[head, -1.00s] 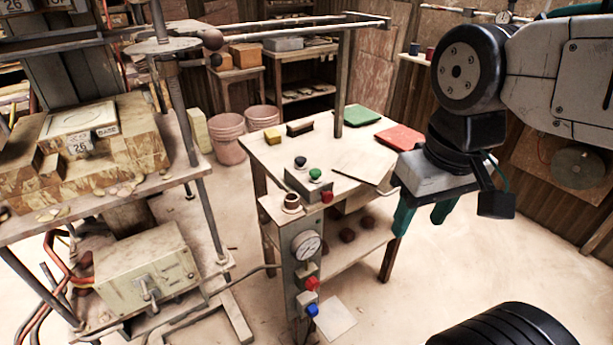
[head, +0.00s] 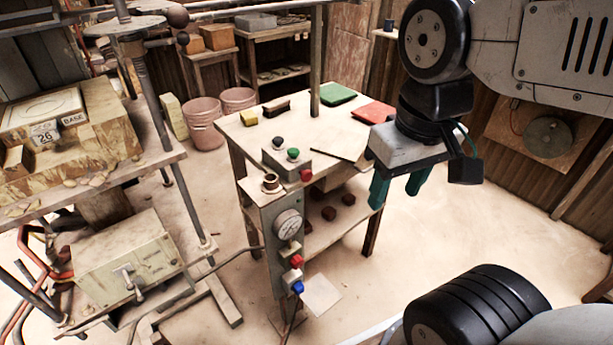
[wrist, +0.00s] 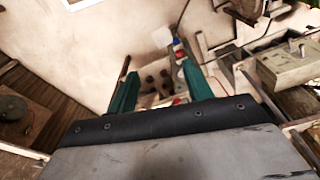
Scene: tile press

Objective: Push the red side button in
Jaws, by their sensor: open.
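A red button (head: 306,175) sticks out of the side of a small grey control box (head: 287,160) on the table's near corner. Another red button (head: 296,261) is low on the grey gauge column, above a blue button (head: 298,287). I cannot tell for sure which one is the side button. My gripper (head: 396,196) has two green fingers pointing down, apart and empty, to the right of the table and of both red buttons. In the wrist view my gripper (wrist: 158,80) frames the table area; red spots show between and beyond the fingers, small and unclear.
The box also carries a black knob (head: 277,142) and a green button (head: 293,154). A pressure gauge (head: 288,224) is on the column. A red pad (head: 374,112) and a green pad (head: 338,94) lie on the tabletop. The press (head: 140,150) stands left. Floor at right is clear.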

